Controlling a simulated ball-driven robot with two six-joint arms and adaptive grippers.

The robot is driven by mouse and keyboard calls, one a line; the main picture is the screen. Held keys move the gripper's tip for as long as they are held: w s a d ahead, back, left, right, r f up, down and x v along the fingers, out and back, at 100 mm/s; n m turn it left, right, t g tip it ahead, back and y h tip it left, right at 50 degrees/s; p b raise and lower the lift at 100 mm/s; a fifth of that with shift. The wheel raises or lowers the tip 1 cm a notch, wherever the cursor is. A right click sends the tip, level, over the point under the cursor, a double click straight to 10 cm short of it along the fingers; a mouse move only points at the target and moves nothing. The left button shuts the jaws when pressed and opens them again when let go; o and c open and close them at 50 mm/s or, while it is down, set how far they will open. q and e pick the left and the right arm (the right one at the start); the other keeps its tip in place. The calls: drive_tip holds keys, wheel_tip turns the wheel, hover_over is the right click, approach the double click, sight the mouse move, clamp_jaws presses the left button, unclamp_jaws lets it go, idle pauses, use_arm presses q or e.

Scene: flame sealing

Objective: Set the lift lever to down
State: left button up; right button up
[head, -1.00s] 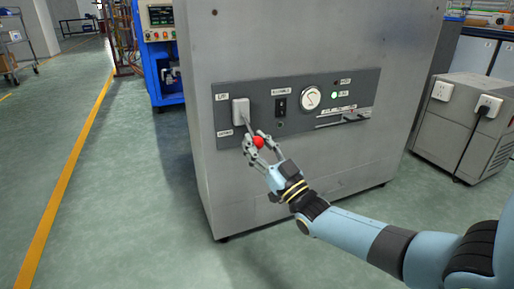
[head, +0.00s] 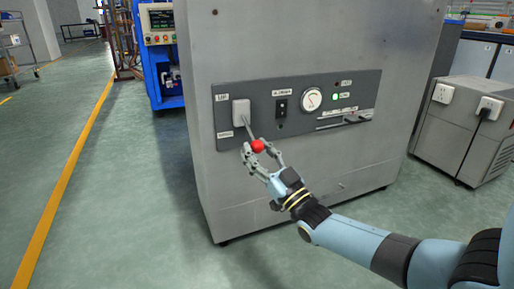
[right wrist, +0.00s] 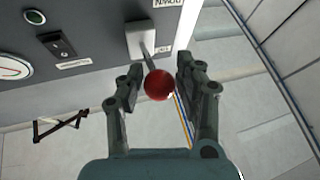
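The lift lever is a thin grey rod with a red ball knob (head: 257,146). It comes out of a white mount (head: 241,112) at the left of the cabinet's control panel and slants downward and outward in the head view. In the right wrist view the red knob (right wrist: 159,85) sits between the fingertips. My right gripper (head: 258,151) is open around the knob, its fingers spread either side with small gaps. Both fingers also show in the right wrist view (right wrist: 158,78). My left gripper is not in view.
The dark panel also carries a black rocker switch (head: 282,104), a round gauge (head: 311,99), small indicator lights and a slotted slider handle (head: 355,118). A grey box with sockets (head: 466,125) stands at right. Open floor lies left of the cabinet.

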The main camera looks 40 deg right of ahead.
drive_tip(key=o, duration=0.3)
drive_tip(key=shift+w+r, duration=0.1)
drive_tip(key=shift+r, duration=0.2)
drive_tip(key=v, duration=1.2)
